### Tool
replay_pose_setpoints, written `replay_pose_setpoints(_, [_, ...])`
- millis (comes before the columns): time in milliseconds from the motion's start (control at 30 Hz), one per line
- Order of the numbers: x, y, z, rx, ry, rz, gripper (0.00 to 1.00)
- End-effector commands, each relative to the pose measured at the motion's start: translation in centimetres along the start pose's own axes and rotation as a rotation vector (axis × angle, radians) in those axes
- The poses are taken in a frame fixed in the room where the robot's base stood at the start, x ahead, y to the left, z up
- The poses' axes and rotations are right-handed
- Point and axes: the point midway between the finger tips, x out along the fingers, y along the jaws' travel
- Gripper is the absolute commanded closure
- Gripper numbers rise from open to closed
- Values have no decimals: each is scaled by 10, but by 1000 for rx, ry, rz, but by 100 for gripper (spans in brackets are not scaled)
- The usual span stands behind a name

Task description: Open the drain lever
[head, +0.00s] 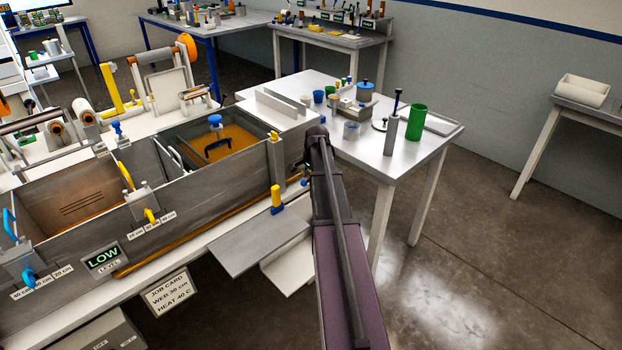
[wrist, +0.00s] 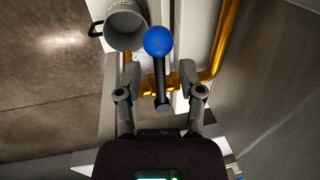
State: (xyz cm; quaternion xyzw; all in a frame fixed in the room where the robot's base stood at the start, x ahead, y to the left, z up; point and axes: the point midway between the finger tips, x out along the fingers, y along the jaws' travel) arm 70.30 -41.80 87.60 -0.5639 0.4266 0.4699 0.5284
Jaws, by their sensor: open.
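The drain lever (wrist: 160,78) shows in the wrist view as a dark rod with a blue ball (wrist: 158,40) on its end. It sits at a brass pipe (wrist: 224,45). My gripper (wrist: 159,70) is open, with one finger on each side of the lever's rod in the picture. Gaps show on both sides, and I cannot tell how far the lever lies beyond the fingertips. In the head view my arm reaches past the right end of the resin bath (head: 200,197). My gripper and the lever cannot be made out there.
A grey bucket (wrist: 125,27) with a dark handle stands just left of the blue ball in the wrist view. The bath's grey wall (wrist: 262,80) is at the right. A white table (head: 425,150) with a green cup (head: 416,122) stands beyond my arm. Floor at right is clear.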

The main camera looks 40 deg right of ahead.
Motion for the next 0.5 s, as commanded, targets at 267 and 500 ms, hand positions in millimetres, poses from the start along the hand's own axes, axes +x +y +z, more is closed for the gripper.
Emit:
replay_pose_setpoints(267, [0,0,0,0,0,0,71])
replay_pose_setpoints(500, [0,0,0,0,0,0,100])
